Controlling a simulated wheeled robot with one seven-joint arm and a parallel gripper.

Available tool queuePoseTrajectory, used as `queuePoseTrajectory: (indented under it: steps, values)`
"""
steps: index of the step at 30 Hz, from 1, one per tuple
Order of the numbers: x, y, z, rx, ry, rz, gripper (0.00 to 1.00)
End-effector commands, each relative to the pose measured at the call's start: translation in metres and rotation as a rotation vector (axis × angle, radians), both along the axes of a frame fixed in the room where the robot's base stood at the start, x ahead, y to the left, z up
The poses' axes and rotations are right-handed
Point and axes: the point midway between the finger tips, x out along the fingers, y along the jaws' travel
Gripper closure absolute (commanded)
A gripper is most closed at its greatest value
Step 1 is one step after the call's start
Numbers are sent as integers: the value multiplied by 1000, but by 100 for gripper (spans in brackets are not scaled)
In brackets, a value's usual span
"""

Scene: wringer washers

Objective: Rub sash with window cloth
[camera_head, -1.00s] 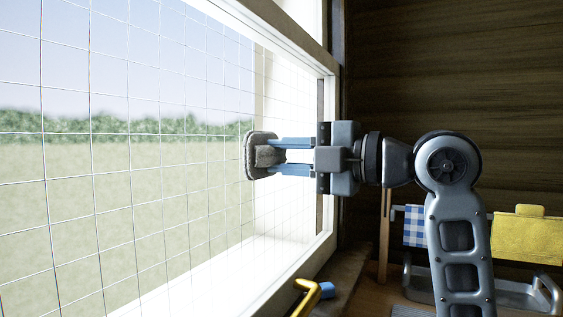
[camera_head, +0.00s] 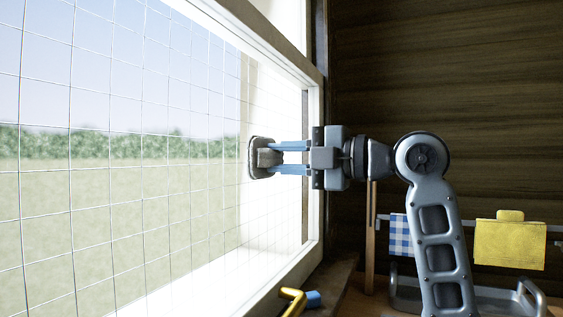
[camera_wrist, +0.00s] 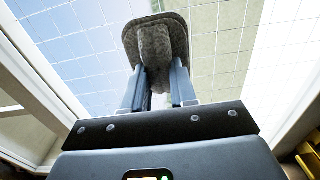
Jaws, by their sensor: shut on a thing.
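My gripper (camera_head: 279,158) is shut on a grey, rounded window cloth pad (camera_head: 256,158), held by its raised grip between blue fingers. In the wrist view, the pad (camera_wrist: 157,45) shows at the fingertips, in front of the gridded pane. The window sash (camera_head: 312,170) has a pale frame around a large pane (camera_head: 120,200) with a fine wire grid. The pad's flat face is turned toward the pane, near its right end. I cannot tell whether it touches the glass.
A yellow handle (camera_head: 293,298) and a small blue item (camera_head: 313,299) are below the sash. A dark plank wall stands behind.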

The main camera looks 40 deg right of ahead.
Motion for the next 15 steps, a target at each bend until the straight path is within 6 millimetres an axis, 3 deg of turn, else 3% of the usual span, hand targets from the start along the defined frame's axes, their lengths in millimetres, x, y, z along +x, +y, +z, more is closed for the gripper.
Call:
queuePoseTrajectory:
  steps: [15]
  values:
    - [10,-31,-1,0,0,0,98]
